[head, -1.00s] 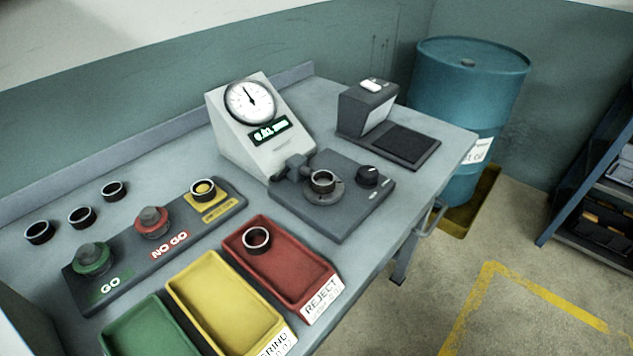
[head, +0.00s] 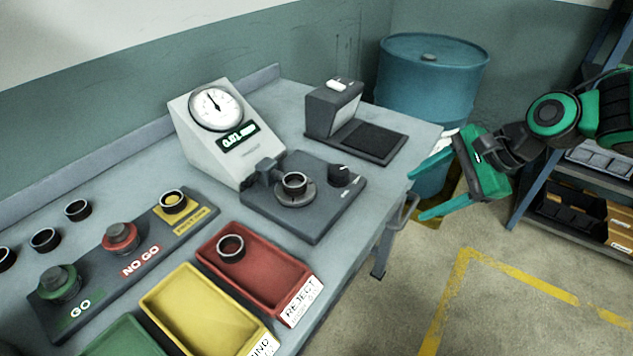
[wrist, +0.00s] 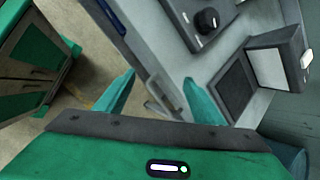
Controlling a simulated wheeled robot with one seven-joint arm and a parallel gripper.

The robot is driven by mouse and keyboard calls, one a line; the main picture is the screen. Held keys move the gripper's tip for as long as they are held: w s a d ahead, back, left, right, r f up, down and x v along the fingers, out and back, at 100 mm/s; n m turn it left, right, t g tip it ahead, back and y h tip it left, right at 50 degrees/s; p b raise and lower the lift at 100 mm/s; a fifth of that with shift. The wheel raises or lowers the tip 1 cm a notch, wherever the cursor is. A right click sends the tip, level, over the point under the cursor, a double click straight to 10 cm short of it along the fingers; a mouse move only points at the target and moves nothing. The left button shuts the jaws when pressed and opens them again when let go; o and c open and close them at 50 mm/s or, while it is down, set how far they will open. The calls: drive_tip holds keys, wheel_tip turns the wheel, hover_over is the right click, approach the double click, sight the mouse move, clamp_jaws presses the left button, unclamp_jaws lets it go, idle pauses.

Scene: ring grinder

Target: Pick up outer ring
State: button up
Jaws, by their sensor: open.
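Several dark outer rings with bright rims show in the head view. One ring (head: 294,183) sits on the round seat of the gauge fixture (head: 317,222). One ring (head: 231,247) lies in the red REJECT tray (head: 264,284). One ring (head: 172,202) sits on the yellow master spot of the gauge board. Loose rings (head: 78,210) lie in a row on the bench at the left, the leftmost cut by the frame edge. My gripper (head: 424,190) is open and empty, right of the bench, apart from every ring. Its green fingers also show in the wrist view (wrist: 163,98).
The dial gauge (head: 215,125) and a dark boxy device (head: 335,105) stand behind the fixture. The bench's right edge has a handle (head: 403,210). A blue drum (head: 430,85) and shelving (head: 580,200) stand at right. Yellow (head: 205,312) and green trays lie in front.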

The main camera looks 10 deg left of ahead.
sight(286, 181)
drive_tip(key=a+r+m+y, duration=0.1)
drive_tip(key=a, duration=0.4)
drive_tip(key=a+r+m+g+y, duration=0.1)
drive_tip(key=a+r+m+y, duration=0.1)
drive_tip(key=a, duration=0.3)
drive_tip(key=a+r+m+g+y, duration=0.1)
drive_tip(key=a+m+y, duration=0.1)
drive_tip(key=a, duration=0.4)
drive_tip(key=shift+s+a+r, duration=0.1)
drive_tip(key=shift+s+r, duration=0.2)
drive_tip(key=shift+s, duration=0.1)
drive_tip(key=shift+y, duration=0.3)
drive_tip(key=x, duration=0.4)
drive_tip(key=shift+a+f, duration=0.1)
drive_tip(key=shift+a, duration=0.1)
drive_tip(key=shift+s+x, duration=0.15)
drive_tip(key=shift+x, duration=1.3)
drive_tip(key=shift+s+x, duration=0.1)
drive_tip(key=shift+x, duration=1.35)
drive_tip(key=c, duration=1.2)
drive_tip(key=shift+c, duration=0.5)
drive_tip(key=shift+r, duration=0.3)
